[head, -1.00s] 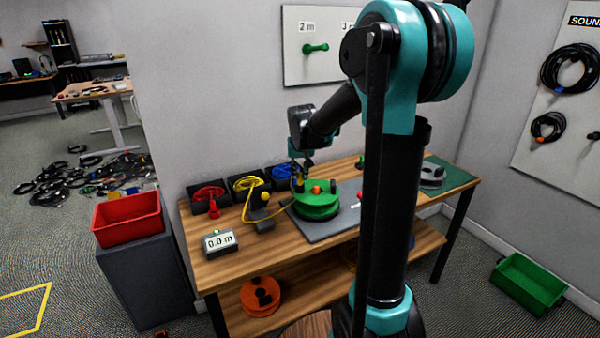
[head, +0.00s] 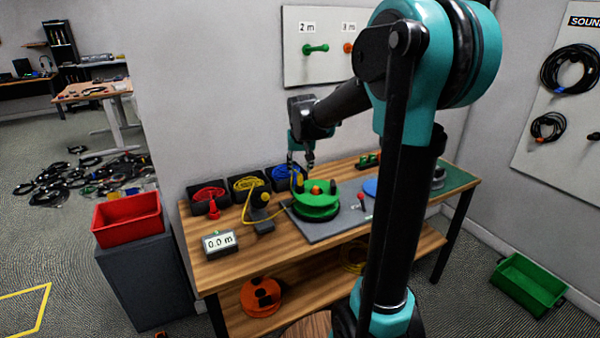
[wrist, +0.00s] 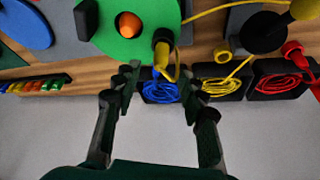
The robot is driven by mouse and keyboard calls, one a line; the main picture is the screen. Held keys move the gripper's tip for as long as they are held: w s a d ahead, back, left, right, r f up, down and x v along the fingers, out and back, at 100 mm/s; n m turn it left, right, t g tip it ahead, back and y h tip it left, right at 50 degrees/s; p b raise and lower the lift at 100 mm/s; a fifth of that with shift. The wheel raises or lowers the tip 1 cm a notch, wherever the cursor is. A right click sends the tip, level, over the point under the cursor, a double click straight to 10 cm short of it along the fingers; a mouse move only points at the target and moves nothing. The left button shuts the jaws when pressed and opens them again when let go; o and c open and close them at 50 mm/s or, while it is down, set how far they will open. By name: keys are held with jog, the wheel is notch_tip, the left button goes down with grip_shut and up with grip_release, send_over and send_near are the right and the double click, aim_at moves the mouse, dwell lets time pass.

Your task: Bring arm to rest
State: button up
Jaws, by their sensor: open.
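My gripper (head: 302,163) is open and empty above the back edge of the workbench (head: 210,265), behind and slightly left of the green reel. In the wrist view my gripper (wrist: 165,85) has its two fingers spread wide, with the blue cable box (wrist: 160,92) seen between them. The green reel (head: 316,206) sits on a grey plate (head: 300,233) with an orange knob at its centre. A yellow cable (head: 250,213) runs from the reel to a black guide with a yellow ball. The yellow connector (wrist: 162,42) shows at the reel's rim.
Boxes of red cable (head: 208,196), yellow cable (head: 246,184) and blue cable (head: 286,175) line the bench's back. A display (head: 219,243) reads 0.0 m. A red bin (head: 127,218) stands left; a green bin (head: 527,284) is on the floor right. The wall stands behind the bench.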

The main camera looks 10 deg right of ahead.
jog(key=v, duration=0.8)
jog(key=s+d+f, duration=0.2)
jog(key=s+f, duration=0.8)
jog(key=s, duration=0.2)
jog(key=s+d+f, duration=0.2)
jog(key=s+f, duration=0.9)
jog(key=s, duration=0.2)
jog(key=shift+s+d+f+n, duration=0.2)
jog(key=shift+d+n, duration=0.05)
jog(key=shift+n, duration=0.15)
jog(key=shift+c, duration=0.6)
